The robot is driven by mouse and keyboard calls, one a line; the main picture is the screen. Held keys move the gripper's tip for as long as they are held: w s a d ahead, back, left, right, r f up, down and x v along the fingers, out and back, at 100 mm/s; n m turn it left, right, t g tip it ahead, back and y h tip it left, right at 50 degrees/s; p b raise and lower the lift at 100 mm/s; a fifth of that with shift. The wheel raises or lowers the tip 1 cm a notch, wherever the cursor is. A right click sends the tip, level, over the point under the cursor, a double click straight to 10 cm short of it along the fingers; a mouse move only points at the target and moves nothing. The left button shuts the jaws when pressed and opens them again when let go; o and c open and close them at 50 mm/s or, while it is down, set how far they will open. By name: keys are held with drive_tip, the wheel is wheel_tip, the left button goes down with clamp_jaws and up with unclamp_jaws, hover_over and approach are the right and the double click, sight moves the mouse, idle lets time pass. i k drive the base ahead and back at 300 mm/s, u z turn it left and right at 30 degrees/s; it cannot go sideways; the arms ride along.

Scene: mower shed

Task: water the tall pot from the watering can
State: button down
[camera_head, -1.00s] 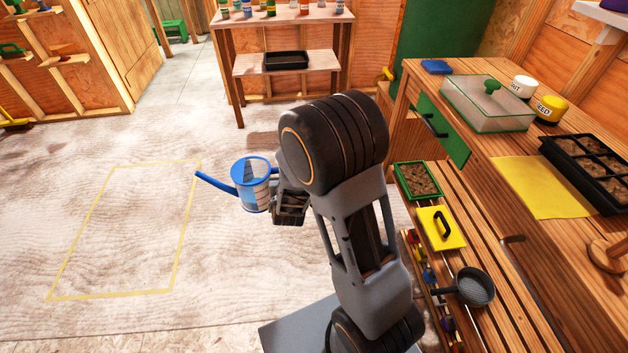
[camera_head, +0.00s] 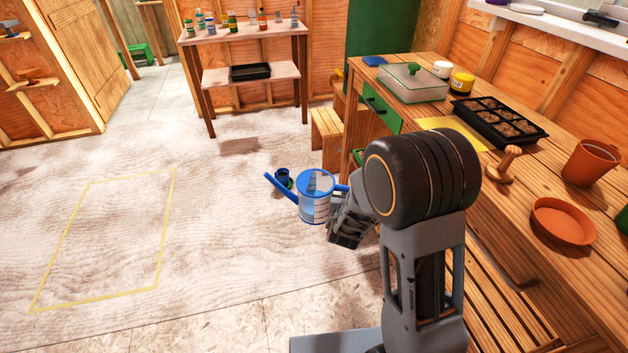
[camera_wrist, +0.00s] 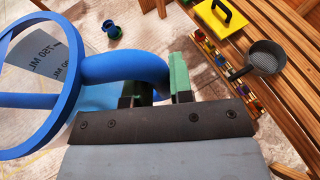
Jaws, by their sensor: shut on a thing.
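The watering can (camera_head: 314,208) is a see-through blue-rimmed can with a blue spout pointing left. It looks roughly upright and is held above the floor. My gripper (camera_wrist: 155,90) is shut on its thick blue handle (camera_wrist: 125,68); in the head view the wrist partly hides the grip. In the wrist view, the can's rim and "750 ML" label fill the left side. A terracotta pot (camera_head: 590,161) stands on the workbench at the right, apart from the can. Which pot is the tall one is not certain.
A terracotta saucer (camera_head: 563,222), wooden tool (camera_head: 507,166) and seed tray (camera_head: 500,122) are on the workbench (camera_head: 535,205). A small dark blue pot (camera_head: 283,174) with green below stands on the floor behind the can. Open floor lies left, with a yellow taped outline (camera_head: 165,235).

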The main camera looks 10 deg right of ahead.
sight(281, 175)
drive_tip(key=z, duration=0.15)
drive_tip(key=k, duration=0.15)
drive_tip(key=u, duration=0.9)
drive_tip(key=i, duration=0.6)
drive_tip(key=u, duration=1)
drive_tip(key=i, duration=1.3)
drive_tip(key=z, duration=0.45)
drive_tip(key=i, duration=0.8)
drive_tip(key=z, duration=1.2)
drive_tip(key=i, duration=0.35)
drive_tip(key=z, duration=0.35)
